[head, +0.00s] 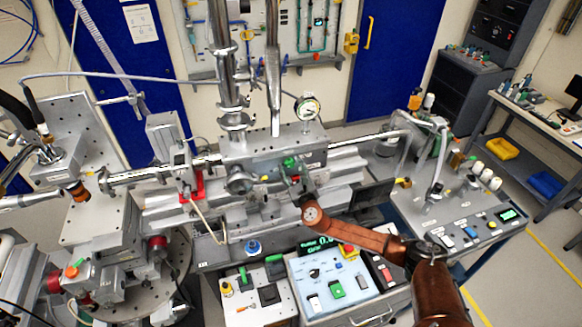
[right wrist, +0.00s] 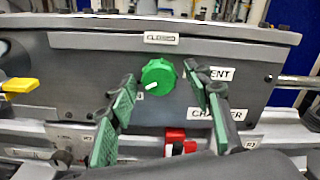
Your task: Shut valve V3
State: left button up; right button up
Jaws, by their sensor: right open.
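A round green knob (right wrist: 158,74) with a white pointer mark sits on a grey panel (right wrist: 85,70). The mark points down and to the left. A "CLOSED" label (right wrist: 161,38) is above the knob; its own name label is mostly hidden, so I cannot read V3. My right gripper (right wrist: 160,98) is open and empty, its green-padded fingers on either side of the knob, apparently short of it and apart from it. In the head view the knob (head: 290,162) shows small on the chamber front, with my right gripper (head: 293,178) just before it. My left gripper is not in view.
A yellow lever (right wrist: 20,86) is left of the knob. A red part (right wrist: 180,142) sits below it. "CHAMBER" (right wrist: 214,114) and a partly hidden "VENT" label are at the right. A pressure gauge (head: 308,107) stands above; a control box (head: 335,285) is below my right arm.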

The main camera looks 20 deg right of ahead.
jog(key=shift+c, duration=0.6)
jog(key=c, duration=1)
